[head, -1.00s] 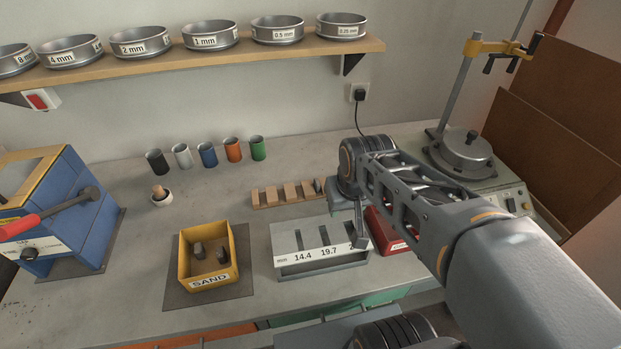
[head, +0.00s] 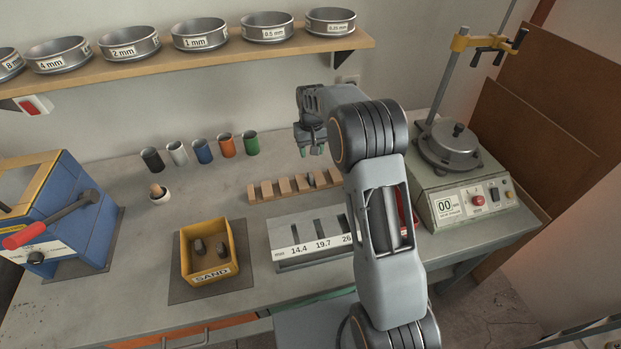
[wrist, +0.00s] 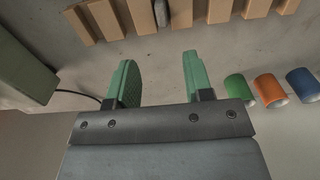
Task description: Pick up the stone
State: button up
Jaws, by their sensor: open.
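Two dark grey stones, one at the left (head: 198,247) and one at the right (head: 221,249), lie in the yellow sand box (head: 186,262). Another small grey stone (head: 319,179) sits between the wooden blocks of a rack (head: 266,190); in the wrist view this stone (wrist: 161,13) shows at the top edge. My gripper (head: 310,151) is in the air over the back of the bench, near the rack, apart from every stone. In the wrist view my gripper (wrist: 158,82) has its green fingers spread with nothing between them.
A slotted gauge (head: 290,262) marked 14.4 and 19.7 stands in front of the rack, partly behind my arm. Several coloured cups, among them a green cup (head: 251,142), stand at the back. A blue machine (head: 75,220) is at left, a sieve shaker (head: 470,195) at right.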

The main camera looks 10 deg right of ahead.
aim_at(310, 175)
notch_tip(310, 175, down, 12)
jog(key=shift+a+r+p, duration=0.1)
jog(key=shift+r+p, duration=0.15)
jog(key=shift+p, duration=0.85)
grip_shut()
